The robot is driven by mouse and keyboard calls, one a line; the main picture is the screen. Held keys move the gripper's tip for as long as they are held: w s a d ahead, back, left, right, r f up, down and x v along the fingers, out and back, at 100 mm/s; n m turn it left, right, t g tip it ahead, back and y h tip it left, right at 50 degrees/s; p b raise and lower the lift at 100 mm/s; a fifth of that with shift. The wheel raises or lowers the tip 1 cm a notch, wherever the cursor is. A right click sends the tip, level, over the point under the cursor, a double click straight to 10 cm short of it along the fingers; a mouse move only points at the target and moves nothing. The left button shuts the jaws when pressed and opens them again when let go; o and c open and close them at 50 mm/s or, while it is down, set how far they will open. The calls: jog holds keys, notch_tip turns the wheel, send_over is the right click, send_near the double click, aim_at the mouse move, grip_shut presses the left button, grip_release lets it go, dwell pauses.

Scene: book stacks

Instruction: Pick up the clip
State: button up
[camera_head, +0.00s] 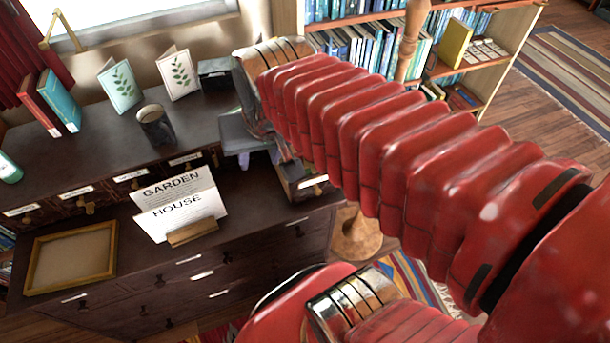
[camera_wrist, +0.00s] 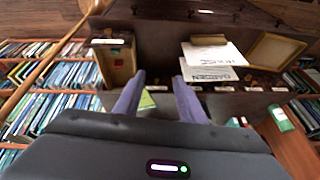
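I cannot pick out a clip for certain in either view. My gripper (camera_head: 248,158) hangs over the right part of the dark desk, beside a small open drawer (camera_head: 310,183), partly hidden behind my arm. In the wrist view, the two purple fingers of my gripper (camera_wrist: 159,78) are apart with nothing held between them. The open drawer (camera_wrist: 114,66) is left of the fingers there, with a tan inside; I cannot tell what lies in it.
Papers reading GARDEN HOUSE (camera_head: 180,208) stand in a wooden holder (camera_head: 193,232). An empty wooden tray (camera_head: 72,258) lies to their left. A dark mug (camera_head: 156,126), leaf cards (camera_head: 120,84) and books (camera_head: 60,102) stand on the upper shelf. A bookcase (camera_head: 480,80) is behind my arm.

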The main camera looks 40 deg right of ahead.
jog(key=w+d+f+m+g, duration=0.2)
jog(key=w+d+f+m, duration=0.2)
jog(key=d+f+m, duration=0.3)
jog(key=w+d+f+m+g, duration=0.2)
jog(key=w+d+f+m, duration=0.3)
jog(key=d+m, duration=0.5)
notch_tip(320, 180, down, 3)
jog(key=shift+d+r+g, duration=0.15)
jog(key=shift+d+g, duration=0.15)
jog(key=shift+d, duration=0.1)
notch_tip(320, 180, down, 8)
jog(key=shift+r, duration=0.2)
jog(key=shift+f, duration=0.55)
jog(key=shift+w+f, duration=0.15)
jog(key=shift+f, duration=2.45)
